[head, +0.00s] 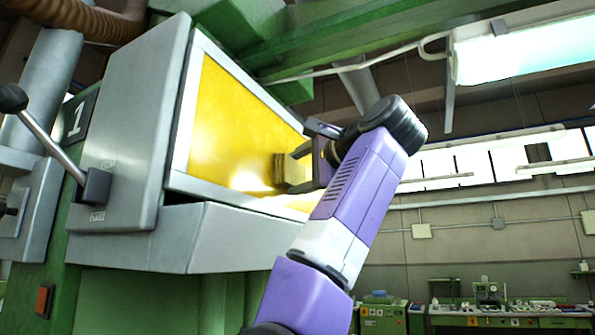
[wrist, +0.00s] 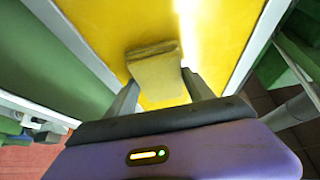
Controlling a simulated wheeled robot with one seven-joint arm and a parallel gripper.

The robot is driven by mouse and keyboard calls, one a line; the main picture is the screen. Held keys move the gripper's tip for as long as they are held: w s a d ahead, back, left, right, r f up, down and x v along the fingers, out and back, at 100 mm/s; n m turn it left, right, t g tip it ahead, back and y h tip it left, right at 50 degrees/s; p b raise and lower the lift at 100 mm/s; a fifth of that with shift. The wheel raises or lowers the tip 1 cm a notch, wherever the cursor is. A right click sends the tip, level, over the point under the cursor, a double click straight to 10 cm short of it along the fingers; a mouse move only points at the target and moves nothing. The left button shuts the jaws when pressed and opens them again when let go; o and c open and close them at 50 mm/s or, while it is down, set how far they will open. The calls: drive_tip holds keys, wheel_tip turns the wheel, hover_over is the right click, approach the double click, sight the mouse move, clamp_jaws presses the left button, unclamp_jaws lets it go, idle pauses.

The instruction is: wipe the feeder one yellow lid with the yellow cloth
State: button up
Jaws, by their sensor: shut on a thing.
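The yellow lid (head: 225,115) is a sloped yellow panel in a pale metal frame on the feeder marked 1. It fills the middle of the wrist view (wrist: 110,25). My gripper (head: 297,168) is at the right part of the lid in the head view. It is shut on the folded yellow cloth (wrist: 155,75), which looks dull yellow-brown. The cloth (head: 280,171) lies against or very near the lid face; exact contact cannot be told. My fingers show on both sides of the cloth in the wrist view.
A lever with a black knob (head: 12,98) sticks out at the feeder's left side. A grey ledge (head: 190,238) juts out below the lid. Green beams (head: 330,45) run overhead. Green workbenches (head: 510,318) stand far off at the right.

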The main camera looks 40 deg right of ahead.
drive_tip(key=shift+s+d+b, duration=0.2)
drive_tip(key=shift+s+d, duration=0.1)
drive_tip(key=shift+s, duration=0.6)
drive_tip(key=shift+s+d+b, duration=0.2)
drive_tip(key=shift+s+d, duration=0.15)
drive_tip(key=shift+s, duration=0.55)
drive_tip(key=shift+s+d+b, duration=0.2)
drive_tip(key=shift+s+d, duration=0.1)
drive_tip(key=shift+s, duration=0.6)
drive_tip(key=shift+s+d, duration=0.1)
drive_tip(key=shift+s, duration=0.05)
drive_tip(key=shift+s+d, duration=0.25)
drive_tip(key=shift+s, duration=0.4)
drive_tip(key=shift+s+d, duration=0.2)
drive_tip(key=shift+s, duration=0.4)
drive_tip(key=shift+w, duration=0.1)
drive_tip(key=shift+w+a+f, duration=0.3)
drive_tip(key=shift+w+a, duration=0.1)
drive_tip(key=shift+w, duration=0.6)
drive_tip(key=shift+w+a+f, duration=0.35)
drive_tip(key=shift+w+a, duration=0.1)
drive_tip(key=shift+w, duration=0.55)
drive_tip(key=shift+w+a+f, duration=0.3)
drive_tip(key=shift+w+a, duration=0.1)
drive_tip(key=shift+w, duration=0.6)
drive_tip(key=shift+w+a+p, duration=0.15)
drive_tip(key=shift+w+a, duration=0.05)
drive_tip(key=shift+w, duration=0.3)
drive_tip(key=shift+w+a+p, duration=0.15)
drive_tip(key=shift+w, duration=0.35)
